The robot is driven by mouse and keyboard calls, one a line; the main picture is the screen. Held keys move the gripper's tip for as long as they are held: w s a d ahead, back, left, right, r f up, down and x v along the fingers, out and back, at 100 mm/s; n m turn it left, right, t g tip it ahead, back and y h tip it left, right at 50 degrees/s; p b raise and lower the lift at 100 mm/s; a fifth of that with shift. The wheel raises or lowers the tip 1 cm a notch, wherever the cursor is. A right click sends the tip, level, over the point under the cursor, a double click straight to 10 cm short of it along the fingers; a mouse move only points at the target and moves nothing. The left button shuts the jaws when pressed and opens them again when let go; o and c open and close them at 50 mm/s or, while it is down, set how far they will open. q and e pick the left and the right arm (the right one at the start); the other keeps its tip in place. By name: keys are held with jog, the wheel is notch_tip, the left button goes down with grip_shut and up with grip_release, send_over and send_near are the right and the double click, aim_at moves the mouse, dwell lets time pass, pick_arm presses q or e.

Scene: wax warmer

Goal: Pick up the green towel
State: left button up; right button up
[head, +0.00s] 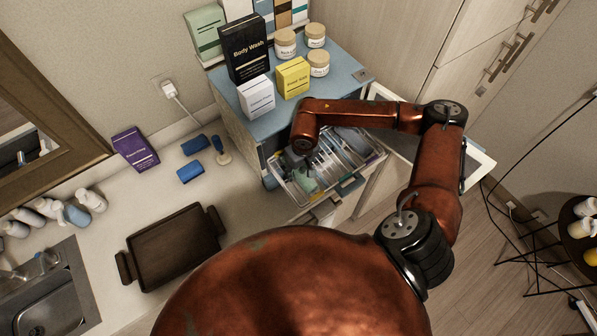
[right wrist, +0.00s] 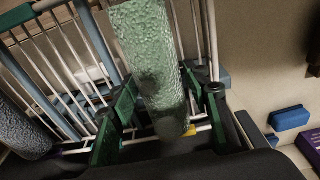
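The green towel, a rolled, rough-textured cylinder, fills the middle of the right wrist view (right wrist: 152,60). In the head view a pale green patch of it (head: 304,183) shows in the wire basket drawer (head: 345,188), partly hidden by my gripper. My right gripper (head: 293,162) reaches down into the drawer's left end. In the right wrist view its two fingers (right wrist: 158,95) stand apart, one on each side of the towel. They look open; whether they touch it is unclear. My left gripper is not in view.
A grey-blue rolled towel (right wrist: 22,118) lies left of the gripper in the wrist view. Wire bars and drawer walls are close around the fingers. The cabinet top (head: 243,122) above holds boxes and jars. A brown tray (head: 175,250) lies on the counter.

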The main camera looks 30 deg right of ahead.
jog(key=c, duration=0.6)
jog(key=shift+c, duration=0.2)
jog(key=shift+r, duration=0.1)
